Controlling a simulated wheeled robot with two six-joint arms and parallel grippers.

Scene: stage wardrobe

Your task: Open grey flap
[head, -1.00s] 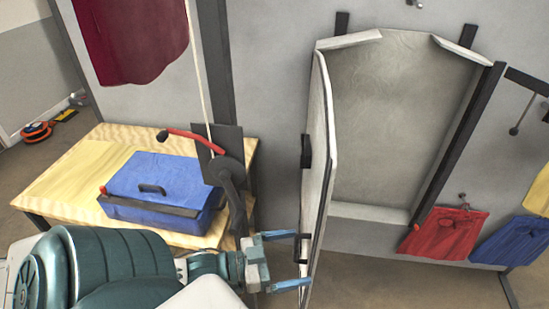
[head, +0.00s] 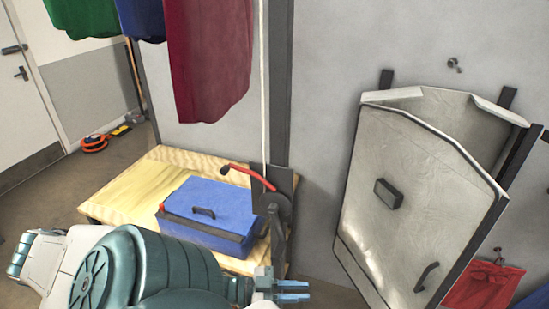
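The grey flap (head: 415,215) hangs ajar at the right in the head view, its outer face towards me. A dark block (head: 388,193) sits near its middle, and a dark curved handle (head: 427,277) is low on its right side. Part of the pale recess (head: 455,105) behind it shows above its top edge; the rest is hidden. My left gripper (head: 303,290) is at the bottom centre, left of the flap and apart from it. Its two blue fingers point right, close together, with nothing seen between them. My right gripper is not in view.
A wooden table (head: 125,190) left of the flap holds a blue box (head: 210,208). A lever with a red handle (head: 238,171) and a rope stand beside the box. Red cloth (head: 485,284) hangs at lower right. Open floor shows at left.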

